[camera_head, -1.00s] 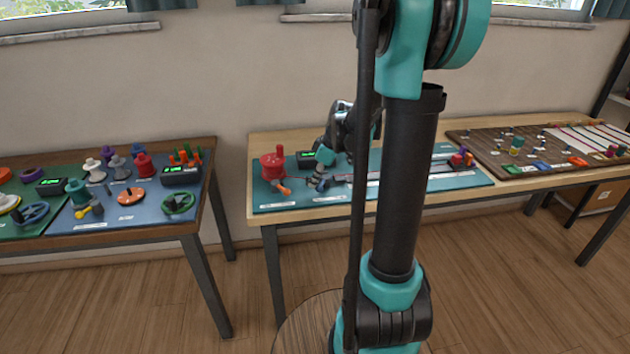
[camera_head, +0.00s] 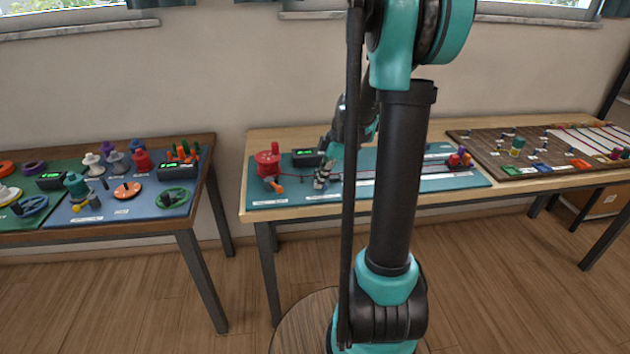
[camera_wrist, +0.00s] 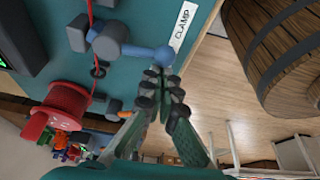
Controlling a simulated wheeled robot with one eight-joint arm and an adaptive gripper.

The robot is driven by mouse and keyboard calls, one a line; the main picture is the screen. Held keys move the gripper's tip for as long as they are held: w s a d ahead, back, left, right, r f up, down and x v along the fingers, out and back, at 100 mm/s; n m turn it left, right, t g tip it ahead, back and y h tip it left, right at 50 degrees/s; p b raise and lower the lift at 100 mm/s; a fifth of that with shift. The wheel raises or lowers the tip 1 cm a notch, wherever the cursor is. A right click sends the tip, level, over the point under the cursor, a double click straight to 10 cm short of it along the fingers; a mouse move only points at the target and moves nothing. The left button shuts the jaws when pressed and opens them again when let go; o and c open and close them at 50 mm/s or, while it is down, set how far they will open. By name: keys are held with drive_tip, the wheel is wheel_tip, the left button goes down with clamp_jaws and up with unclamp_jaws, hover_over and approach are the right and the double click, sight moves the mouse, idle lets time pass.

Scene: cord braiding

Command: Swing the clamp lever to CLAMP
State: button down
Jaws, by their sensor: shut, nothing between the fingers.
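The clamp shows in the wrist view as grey blocks (camera_wrist: 105,42) with a blue-grey lever arm ending in a round knob (camera_wrist: 163,56). The lever points toward the white CLAMP label (camera_wrist: 181,28), and its knob sits close beside the label. My gripper (camera_wrist: 161,76) is shut and empty, its fingertips right at the knob; I cannot tell whether they touch it. In the head view my gripper (camera_head: 321,180) is low over the teal board (camera_head: 270,200), and the clamp is hard to make out there.
A display box (camera_head: 306,157) is behind. A wooden barrel (camera_wrist: 275,45) stands off the table's edge. Another table with small parts is at left.

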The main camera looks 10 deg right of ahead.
drive_tip(key=shift+d, duration=1.45)
